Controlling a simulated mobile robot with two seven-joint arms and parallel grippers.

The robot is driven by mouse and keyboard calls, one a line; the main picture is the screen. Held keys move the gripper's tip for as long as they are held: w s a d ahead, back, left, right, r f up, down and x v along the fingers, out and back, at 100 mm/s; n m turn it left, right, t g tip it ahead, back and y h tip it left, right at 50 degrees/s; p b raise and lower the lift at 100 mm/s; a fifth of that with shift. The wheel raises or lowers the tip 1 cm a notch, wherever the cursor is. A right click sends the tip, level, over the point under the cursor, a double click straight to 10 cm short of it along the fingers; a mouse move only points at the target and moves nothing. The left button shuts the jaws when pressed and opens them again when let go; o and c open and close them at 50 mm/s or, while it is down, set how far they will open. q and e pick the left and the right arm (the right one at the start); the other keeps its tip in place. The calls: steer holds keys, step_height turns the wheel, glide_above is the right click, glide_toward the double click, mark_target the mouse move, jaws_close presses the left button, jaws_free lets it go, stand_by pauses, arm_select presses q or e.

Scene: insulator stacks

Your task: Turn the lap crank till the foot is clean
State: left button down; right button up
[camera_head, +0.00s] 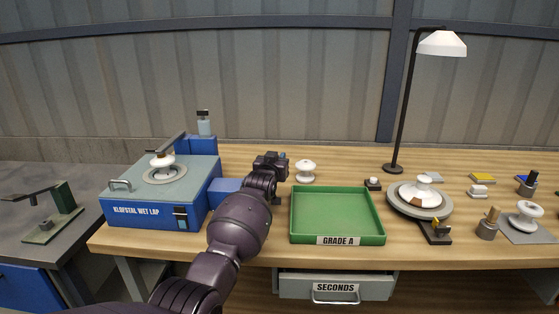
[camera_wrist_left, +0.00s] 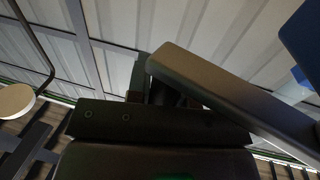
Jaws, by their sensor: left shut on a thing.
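The blue wet lap (camera_head: 150,208) stands at the left end of the bench. A white insulator (camera_head: 161,160) sits on its round plate (camera_head: 164,174), foot down, so its foot is mostly hidden. A blue block (camera_head: 226,188) juts from the lap's right side. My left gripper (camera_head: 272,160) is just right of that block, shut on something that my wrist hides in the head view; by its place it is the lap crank. In the left wrist view a dark bar (camera_wrist_left: 230,100) slants across the gripper. My right gripper is not in view.
An empty green tray (camera_head: 337,216) marked GRADE A lies right of my left arm, above a SECONDS drawer (camera_head: 336,288). A white insulator (camera_head: 305,170) stands behind it. A turntable (camera_head: 420,198) bears another insulator, near a lamp (camera_head: 403,120). A bottle (camera_head: 204,124) stands behind the lap.

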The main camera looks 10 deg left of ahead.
arm_select(q)
steer(key=shift+a, duration=0.8)
steer(key=c, duration=1.4)
jaws_free()
steer(key=o, duration=0.4)
steer(key=shift+a, duration=0.35)
steer(key=shift+d, duration=0.1)
